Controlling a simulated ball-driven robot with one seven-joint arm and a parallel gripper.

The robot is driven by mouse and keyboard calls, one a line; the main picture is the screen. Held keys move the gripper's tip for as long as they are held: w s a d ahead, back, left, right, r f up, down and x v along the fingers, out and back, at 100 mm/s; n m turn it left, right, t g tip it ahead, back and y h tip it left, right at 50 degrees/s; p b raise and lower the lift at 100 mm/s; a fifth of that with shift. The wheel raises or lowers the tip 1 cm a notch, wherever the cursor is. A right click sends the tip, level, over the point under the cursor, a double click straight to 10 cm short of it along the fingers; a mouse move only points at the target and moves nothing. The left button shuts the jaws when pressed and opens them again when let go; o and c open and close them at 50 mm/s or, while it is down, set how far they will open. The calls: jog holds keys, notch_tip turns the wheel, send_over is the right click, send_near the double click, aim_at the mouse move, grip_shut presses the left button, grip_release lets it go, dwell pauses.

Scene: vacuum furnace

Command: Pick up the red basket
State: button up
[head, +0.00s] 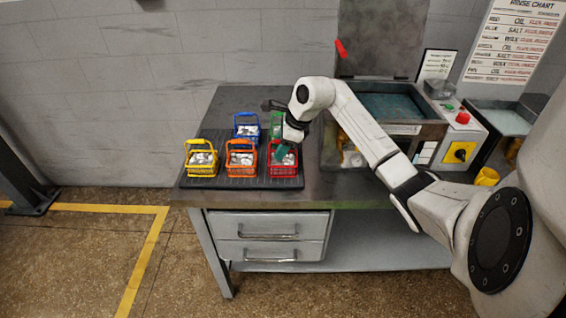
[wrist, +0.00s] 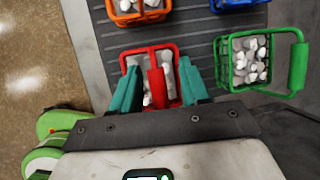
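The red basket (head: 283,170) stands at the front right of the dark ribbed mat, holding pale metal pieces. In the wrist view the red basket (wrist: 151,50) lies straight ahead, with its red handle between the teal fingers. My gripper (head: 282,152) is over the basket in the head view and hides part of it. In the wrist view my gripper (wrist: 159,70) is open, one finger on each side of the handle with gaps between. How far the fingertips are above the basket is hard to tell.
Orange (head: 241,158), yellow (head: 201,158), blue (head: 246,131) and green (head: 276,124) baskets share the ribbed mat (head: 218,181). The green one (wrist: 248,60) is close on the right in the wrist view. An open tank (head: 390,108) stands right of the mat.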

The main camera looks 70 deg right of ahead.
grip_shut()
jog(key=shift+r, duration=0.1)
dwell(1.2)
